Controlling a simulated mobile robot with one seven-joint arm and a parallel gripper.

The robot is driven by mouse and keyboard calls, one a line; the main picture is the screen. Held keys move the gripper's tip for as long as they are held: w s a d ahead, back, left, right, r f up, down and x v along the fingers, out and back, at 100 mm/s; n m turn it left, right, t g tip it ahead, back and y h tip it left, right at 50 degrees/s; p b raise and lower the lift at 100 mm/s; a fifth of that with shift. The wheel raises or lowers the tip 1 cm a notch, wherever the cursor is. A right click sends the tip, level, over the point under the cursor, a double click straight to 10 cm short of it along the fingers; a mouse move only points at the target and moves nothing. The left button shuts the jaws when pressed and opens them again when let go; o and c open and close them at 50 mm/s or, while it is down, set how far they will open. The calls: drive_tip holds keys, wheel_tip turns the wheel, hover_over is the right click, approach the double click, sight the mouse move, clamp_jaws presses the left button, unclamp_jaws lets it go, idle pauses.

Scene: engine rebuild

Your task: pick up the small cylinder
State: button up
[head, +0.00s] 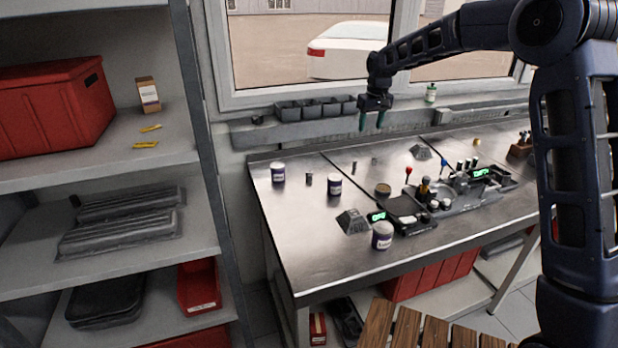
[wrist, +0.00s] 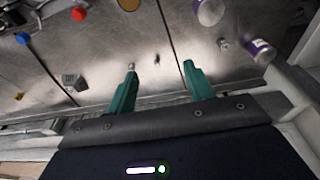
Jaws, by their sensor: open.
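A small grey metal cylinder (head: 309,179) stands on the steel workbench between two white-and-purple cans; it also shows in the wrist view (wrist: 224,44), right of the fingers. A smaller dark piece (head: 354,165) stands farther right on the bench and appears between the fingertips in the wrist view (wrist: 156,60); its shape is too small to tell. My gripper (head: 371,121) is open and empty, with green fingers pointing down, above the back part of the bench. Its fingers also show in the wrist view (wrist: 160,66). It is apart from both pieces.
The workbench (head: 300,235) holds a left can (head: 278,172), a second can (head: 334,185), a front can (head: 382,236), a grey block (head: 352,222) and a device with red and blue knobs (head: 455,195). Grey bins (head: 315,108) line the window ledge. Shelves stand left.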

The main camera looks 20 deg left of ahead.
sight(309, 172)
drive_tip(key=s+a+f, duration=0.1)
drive_tip(key=a+f, duration=0.5)
drive_tip(key=a, duration=0.1)
drive_tip(key=s+a+f+n, duration=0.1)
drive_tip(key=a+f, duration=0.6)
drive_tip(key=s+a+f+n, duration=0.1)
drive_tip(key=a+f, duration=0.5)
drive_tip(key=a, duration=0.1)
drive_tip(key=shift+s+f+g, duration=0.2)
drive_tip(key=shift+s+g, duration=0.2)
drive_tip(key=shift+w+a+f, duration=0.1)
drive_tip(key=shift+a+f, duration=0.1)
drive_tip(key=shift+f, duration=0.65)
drive_tip(key=shift+w+a+f, duration=0.1)
drive_tip(key=shift+a+f, duration=0.1)
drive_tip(key=shift+f, duration=0.6)
drive_tip(key=shift+w+a+f, duration=0.1)
drive_tip(key=shift+a+f, duration=0.1)
drive_tip(key=shift+f, duration=0.65)
clamp_jaws()
drive_tip(key=shift+r, duration=0.15)
